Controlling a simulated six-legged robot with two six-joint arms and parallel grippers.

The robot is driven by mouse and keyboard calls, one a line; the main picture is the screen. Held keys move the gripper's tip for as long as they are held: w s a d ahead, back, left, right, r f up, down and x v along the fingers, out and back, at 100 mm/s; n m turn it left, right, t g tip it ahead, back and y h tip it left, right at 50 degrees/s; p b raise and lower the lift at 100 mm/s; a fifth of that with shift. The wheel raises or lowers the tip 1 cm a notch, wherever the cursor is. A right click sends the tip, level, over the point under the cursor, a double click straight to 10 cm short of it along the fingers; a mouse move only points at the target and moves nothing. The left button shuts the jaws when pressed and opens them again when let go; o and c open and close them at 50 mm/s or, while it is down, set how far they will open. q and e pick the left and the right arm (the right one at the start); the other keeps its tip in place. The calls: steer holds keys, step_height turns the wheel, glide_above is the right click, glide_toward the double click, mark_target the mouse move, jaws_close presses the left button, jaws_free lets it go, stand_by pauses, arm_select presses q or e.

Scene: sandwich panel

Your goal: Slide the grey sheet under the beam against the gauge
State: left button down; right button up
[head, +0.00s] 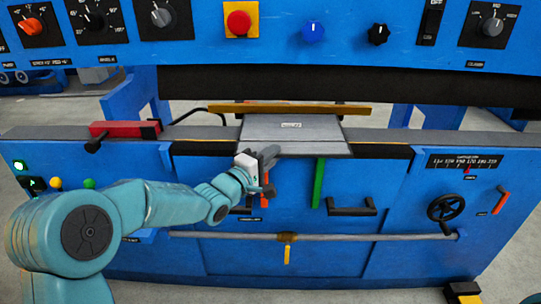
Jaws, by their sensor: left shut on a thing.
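The grey sheet (300,130) lies flat on the machine's bed, its front edge reaching over the front of the bed. A small label sits near its far part. My left gripper (268,158) is shut on the grey sheet at its front left corner. The dark beam (400,87) spans the machine above and behind the sheet. A long brown bar (290,109), which looks like the gauge, runs across the sheet's far end. I cannot tell whether the sheet touches it. My right gripper is not in view.
A red block (125,128) lies on the bed at the left. The blue front carries a green strip (319,183), black handles (352,209) and a handwheel (447,208). A grey rail (370,237) crosses low in front. The bed right of the sheet is clear.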

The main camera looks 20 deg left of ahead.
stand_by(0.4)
arm_select(q)
steer(key=c, duration=1.1)
jaws_free()
steer(key=shift+o, duration=0.2)
steer(key=shift+f, duration=0.1)
steer(key=shift+f, duration=0.3)
steer(key=p+v, duration=0.2)
steer(key=v, duration=1.4)
steer(key=shift+r, duration=0.45)
